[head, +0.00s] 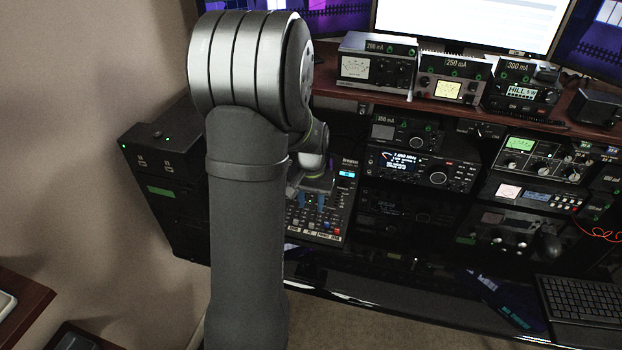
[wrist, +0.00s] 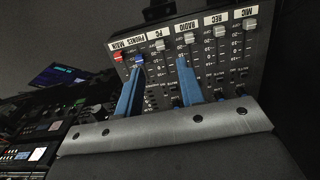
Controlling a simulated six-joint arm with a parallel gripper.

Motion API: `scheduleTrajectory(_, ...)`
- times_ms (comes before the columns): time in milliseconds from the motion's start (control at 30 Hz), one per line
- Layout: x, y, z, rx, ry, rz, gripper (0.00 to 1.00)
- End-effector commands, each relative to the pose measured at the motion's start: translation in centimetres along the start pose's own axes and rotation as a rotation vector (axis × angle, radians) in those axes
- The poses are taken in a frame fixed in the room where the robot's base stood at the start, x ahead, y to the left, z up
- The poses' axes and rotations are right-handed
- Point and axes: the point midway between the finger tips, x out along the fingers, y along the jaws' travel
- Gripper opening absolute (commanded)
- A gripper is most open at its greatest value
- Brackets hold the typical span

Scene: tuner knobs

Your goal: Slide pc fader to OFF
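The PC fader (wrist: 160,46) has a pale grey cap, close to the label end of its slot, under the PC label. My gripper (wrist: 160,65) is open, with two blue fingers spread apart. Their tips lie on either side of the PC column, a little short of the cap in the wrist view. I cannot tell whether they touch the panel. The left tip is near the blue PHONES cap (wrist: 139,58), the right one near the RADIO column. In the head view my gripper (head: 311,201) is above the mixer (head: 335,222); the faders cannot be made out there.
Neighbouring fader caps sit close by: red MAIN (wrist: 118,57), RADIO (wrist: 188,38), REC (wrist: 221,30) and MIC (wrist: 250,24). Radio equipment (head: 420,170) stands right of the mixer. A dark speaker-like box (head: 165,180) stands left of my arm. A shelf with meters is above.

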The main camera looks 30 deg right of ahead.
Motion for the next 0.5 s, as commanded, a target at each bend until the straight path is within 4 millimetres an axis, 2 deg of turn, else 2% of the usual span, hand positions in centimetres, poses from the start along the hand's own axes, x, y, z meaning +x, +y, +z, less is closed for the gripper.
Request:
scheduleTrajectory(33,-1.5,0.0,-0.1,0.000,0.005,0.000,0.35)
scheduleTrajectory(200,-5.2,0.0,0.0,0.000,0.003,0.000,0.35)
scheduleTrajectory(333,-7.3,0.0,0.0,0.000,0.001,0.000,0.35)
scheduleTrajectory(500,-8.6,0.0,0.1,0.000,-0.002,0.000,0.35)
